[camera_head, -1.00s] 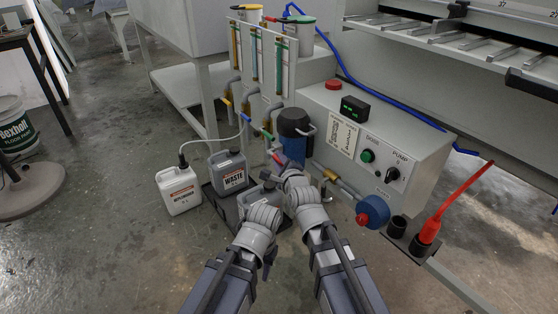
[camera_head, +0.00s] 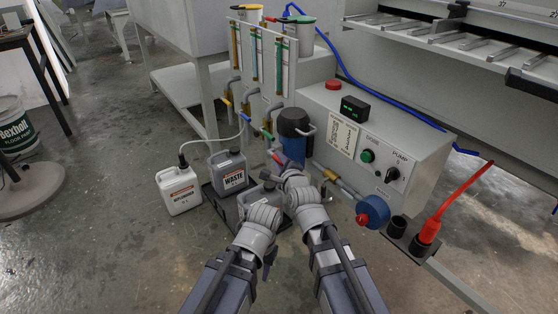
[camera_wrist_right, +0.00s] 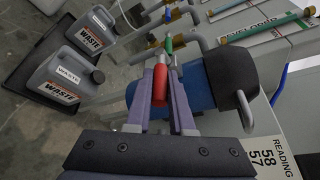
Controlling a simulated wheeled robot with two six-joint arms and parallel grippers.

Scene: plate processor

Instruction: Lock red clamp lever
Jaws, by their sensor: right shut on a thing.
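The red clamp lever (camera_wrist_right: 160,84) is a short red handle in the right wrist view, lying between my right gripper's two purple-grey fingers. My right gripper (camera_wrist_right: 161,72) is shut on it. In the head view the right gripper (camera_head: 279,163) reaches low in front of the blue-bodied filter housing (camera_head: 293,147), and a bit of red shows at its tips. The clamp's body is mostly hidden by the fingers. My left arm's wrist is folded low in the head view, and its fingers cannot be made out.
A green valve handle (camera_wrist_right: 169,46) lies just beyond the red lever. Grey waste jugs (camera_head: 230,172) stand in a dark tray to the left, beside a white jug (camera_head: 180,190). The pump control box (camera_head: 375,140) and a blue round part (camera_head: 373,211) are at right.

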